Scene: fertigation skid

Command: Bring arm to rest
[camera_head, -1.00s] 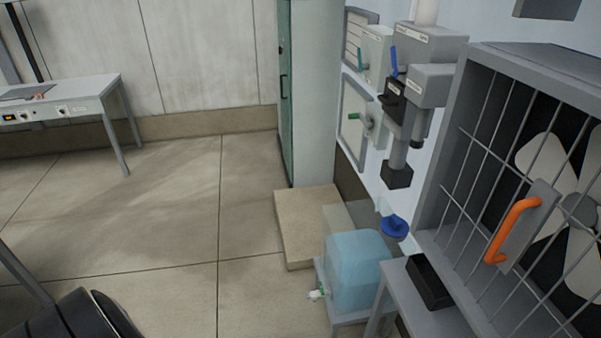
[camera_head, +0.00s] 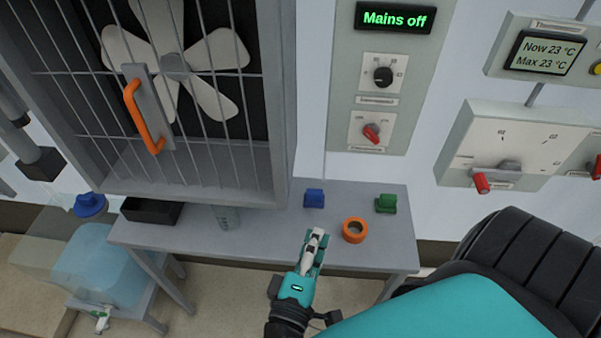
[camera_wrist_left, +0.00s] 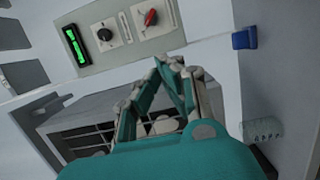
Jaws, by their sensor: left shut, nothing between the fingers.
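My left gripper (camera_head: 316,235) is in the lower middle of the head view, over the grey bench. Its fingers are together with nothing between them. In the left wrist view its fingertips (camera_wrist_left: 172,62) meet, with the control panel (camera_wrist_left: 125,30) behind them. A large teal and black link of my own arm fills the lower right of the head view. My right gripper is not in view.
The grey bench (camera_head: 190,232) holds a blue piece (camera_head: 314,198), a green piece (camera_head: 386,203), an orange ring (camera_head: 355,230) and a black tray (camera_head: 151,211). A caged fan (camera_head: 172,62) stands behind at left. The panel display (camera_head: 394,18) reads "Mains off".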

